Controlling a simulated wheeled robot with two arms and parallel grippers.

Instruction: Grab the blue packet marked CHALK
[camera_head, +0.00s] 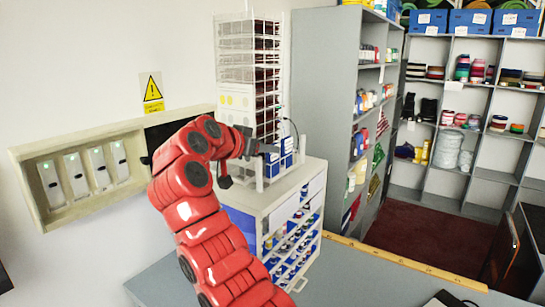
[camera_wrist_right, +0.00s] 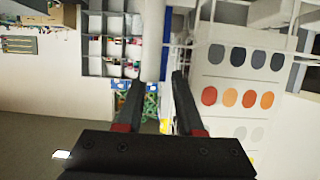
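Small blue packets with white labels (camera_head: 287,147) stand in the low part of the white wire rack on the cabinet. Their print is too small to read, so I cannot tell which says CHALK. My right gripper (camera_head: 262,149) is in front of the rack, beside these packets, and partly covers them. In the right wrist view my right gripper (camera_wrist_right: 156,82) has its two fingers apart with nothing held between them. No packet can be made out clearly between the fingers. My left gripper is not in view.
The rack (camera_head: 248,45) stands on a white cabinet (camera_head: 300,190) with several small items in its shelves. A grey shelf unit (camera_head: 325,60) is close on the right. A wall box (camera_head: 50,185) is at left. The grey counter (camera_head: 350,280) is largely clear in front.

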